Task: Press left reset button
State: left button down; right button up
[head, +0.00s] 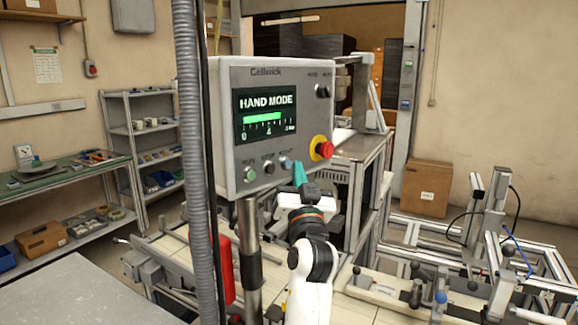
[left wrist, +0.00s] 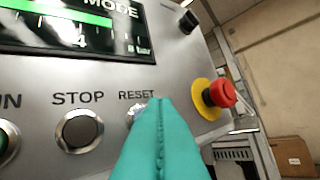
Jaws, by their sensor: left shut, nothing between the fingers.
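The grey control panel (head: 275,120) shows HAND MODE with a green bar on its screen (head: 265,114). In its lower row, the pale bluish reset button (head: 286,163) is at the right end. In the left wrist view the RESET label is readable, and only the left edge of the reset button (left wrist: 131,114) shows; the fingers hide the rest. My left gripper (head: 299,168) has teal fingers, shut and empty, just right of the button in the head view. In the left wrist view the fingertips (left wrist: 166,103) overlap the button; I cannot tell whether they touch it.
The dark stop button (left wrist: 79,131) and green run button (head: 250,174) sit left of reset. A red emergency stop (head: 325,149) on a yellow base is close to the right of the fingers. A grey hose (head: 186,130) hangs left of the panel.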

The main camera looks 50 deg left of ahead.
pick_arm(q)
jog(key=d+b, duration=0.2)
jog(key=d, duration=0.3)
dwell(0.3)
dwell(0.7)
